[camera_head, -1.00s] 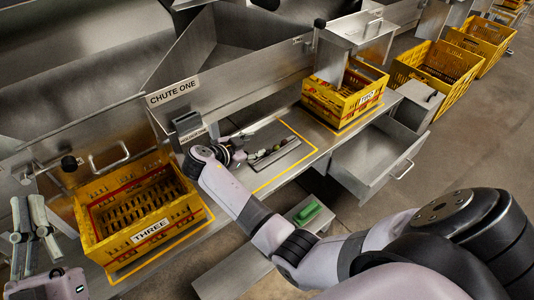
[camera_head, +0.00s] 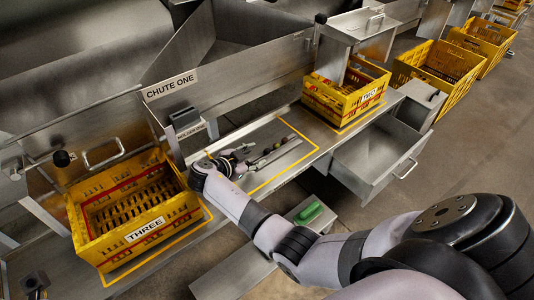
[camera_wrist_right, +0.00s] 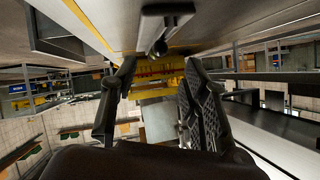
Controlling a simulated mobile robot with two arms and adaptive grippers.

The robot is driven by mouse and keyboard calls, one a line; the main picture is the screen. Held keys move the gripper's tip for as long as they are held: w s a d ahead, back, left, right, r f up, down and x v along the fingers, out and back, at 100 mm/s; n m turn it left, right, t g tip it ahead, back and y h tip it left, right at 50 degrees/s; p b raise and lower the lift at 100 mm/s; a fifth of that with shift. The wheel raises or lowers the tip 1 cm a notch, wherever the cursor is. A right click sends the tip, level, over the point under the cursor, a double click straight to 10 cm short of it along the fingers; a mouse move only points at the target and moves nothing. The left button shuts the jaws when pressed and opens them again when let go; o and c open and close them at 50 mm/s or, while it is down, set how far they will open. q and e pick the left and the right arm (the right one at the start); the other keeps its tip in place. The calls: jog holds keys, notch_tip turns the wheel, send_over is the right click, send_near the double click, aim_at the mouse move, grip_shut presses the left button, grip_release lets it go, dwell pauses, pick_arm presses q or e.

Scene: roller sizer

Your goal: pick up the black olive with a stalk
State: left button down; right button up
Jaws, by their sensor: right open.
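My right gripper (camera_head: 243,158) is low over the sorting plate, at the left end of a short row of small olives (camera_head: 277,145). It also shows in the wrist view (camera_wrist_right: 152,95), with its two fingers wide apart and nothing held between them. A small dark rounded thing (camera_wrist_right: 159,47) shows beyond the fingertips there; I cannot tell if it is an olive. The olives look dark, reddish and greenish in the head view. They are too small to tell which one has a stalk. My left gripper is out of view.
A yellow crate marked THREE (camera_head: 128,240) stands at the left and a yellow crate marked TWO (camera_head: 340,110) at the back right. The CHUTE ONE wall (camera_head: 225,80) rises behind the plate. An open metal drawer (camera_head: 375,165) and a green block (camera_head: 308,213) are at the front.

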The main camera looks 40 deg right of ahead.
aim_at(265, 152)
jog(key=shift+w+d+f, duration=0.15)
jog(key=shift+d+f, duration=0.15)
jog(key=shift+d, duration=0.05)
jog(key=b+x, duration=0.2)
jog(key=x, duration=0.3)
jog(key=shift+w+d+f, duration=0.1)
jog(key=shift+d+f, duration=0.05)
jog(key=shift+d, duration=0.1)
jog(key=shift+c, duration=0.4)
jog(key=c, duration=0.7)
